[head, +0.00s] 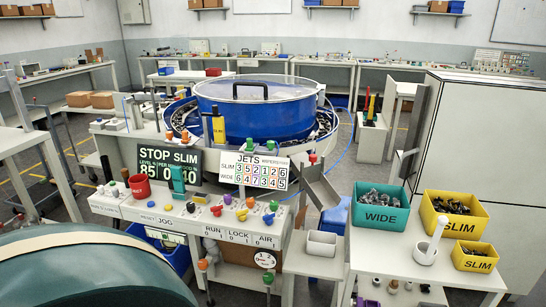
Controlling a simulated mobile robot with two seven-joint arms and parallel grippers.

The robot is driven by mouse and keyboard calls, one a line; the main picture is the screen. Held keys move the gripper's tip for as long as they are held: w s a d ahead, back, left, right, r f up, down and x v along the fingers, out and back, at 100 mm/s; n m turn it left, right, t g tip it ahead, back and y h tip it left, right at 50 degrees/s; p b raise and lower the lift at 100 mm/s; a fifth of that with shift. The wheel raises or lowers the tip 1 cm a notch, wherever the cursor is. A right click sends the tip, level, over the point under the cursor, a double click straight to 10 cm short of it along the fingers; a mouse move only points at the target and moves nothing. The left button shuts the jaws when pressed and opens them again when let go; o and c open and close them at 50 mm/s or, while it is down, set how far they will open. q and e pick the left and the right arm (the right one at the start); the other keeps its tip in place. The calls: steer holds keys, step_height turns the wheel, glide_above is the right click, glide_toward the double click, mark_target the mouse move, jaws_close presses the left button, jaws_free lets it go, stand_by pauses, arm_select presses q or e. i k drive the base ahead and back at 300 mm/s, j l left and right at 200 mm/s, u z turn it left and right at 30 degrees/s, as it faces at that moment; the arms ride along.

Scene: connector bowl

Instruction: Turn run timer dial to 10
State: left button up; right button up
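A small round white dial face (265,259) with dark numerals is on the front of the control console (125,208), below the AIR label (265,240). Its numerals are too small to read surely, and I cannot tell where it points or whether it is the run timer. A green knob (268,278) is just below it. RUN (215,229) and LOCK (238,233) labels are on the same front edge, with several coloured knobs on the panel above. Neither of my grippers is in view.
A blue bowl machine (255,108) stands behind the console. A green WIDE bin (379,214) and yellow SLIM bins (453,216) are on the right table. A large teal rounded shape (85,268) fills the lower left. A tall grey cabinet (490,130) stands at right.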

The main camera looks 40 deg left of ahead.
mark_target(101, 190)
steer(key=u, duration=2.55)
steer(key=i+z, duration=0.1)
steer(key=z, duration=0.5)
steer(key=i+j+z, duration=0.25)
steer(key=j+z, duration=0.2)
steer(key=j, duration=0.2)
steer(key=i+j+z, duration=0.1)
steer(key=j+z, duration=0.15)
steer(key=i+j, duration=0.1)
steer(key=j, duration=0.3)
steer(key=i+j+z, duration=0.1)
steer(key=j, duration=0.3)
steer(key=i+j, duration=0.1)
steer(key=j, duration=0.3)
